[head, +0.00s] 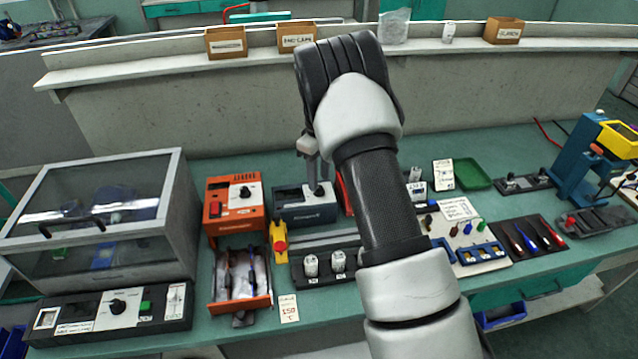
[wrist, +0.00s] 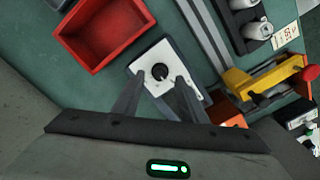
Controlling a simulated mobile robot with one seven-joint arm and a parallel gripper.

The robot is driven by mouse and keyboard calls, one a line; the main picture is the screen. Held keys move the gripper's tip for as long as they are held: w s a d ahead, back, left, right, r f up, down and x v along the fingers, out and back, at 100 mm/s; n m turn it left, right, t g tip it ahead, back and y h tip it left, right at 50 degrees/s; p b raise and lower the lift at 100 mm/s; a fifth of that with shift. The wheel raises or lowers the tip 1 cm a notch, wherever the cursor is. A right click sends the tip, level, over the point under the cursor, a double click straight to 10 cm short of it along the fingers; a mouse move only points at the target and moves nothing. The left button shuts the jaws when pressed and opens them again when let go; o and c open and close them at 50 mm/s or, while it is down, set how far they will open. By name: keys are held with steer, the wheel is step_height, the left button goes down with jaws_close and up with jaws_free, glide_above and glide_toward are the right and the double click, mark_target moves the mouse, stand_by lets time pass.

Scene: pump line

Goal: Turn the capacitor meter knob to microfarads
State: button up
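The capacitor meter (head: 303,212) is a grey box on the green bench, left of my arm in the head view. In the wrist view its pale top face (wrist: 148,60) carries a round black knob (wrist: 160,71) with a light pointer mark. My gripper (head: 318,182) points down over the meter at the knob. In the wrist view its fingertips (wrist: 160,76) are apart, one on each side of the knob, with visible gaps. The gripper looks open and empty. The scale markings are too small to read, and the fingers cover part of the face.
An orange box (head: 234,207) stands left of the meter. A yellow clamp with a red knob (head: 279,243) and a black tray with white cylinders (head: 327,282) are in front. A red bin (wrist: 104,36) lies beside the meter. A clear-lidded cabinet (head: 98,225) fills the left.

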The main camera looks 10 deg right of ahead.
mark_target(319, 187)
steer(key=shift+f, duration=1.65)
jaws_close()
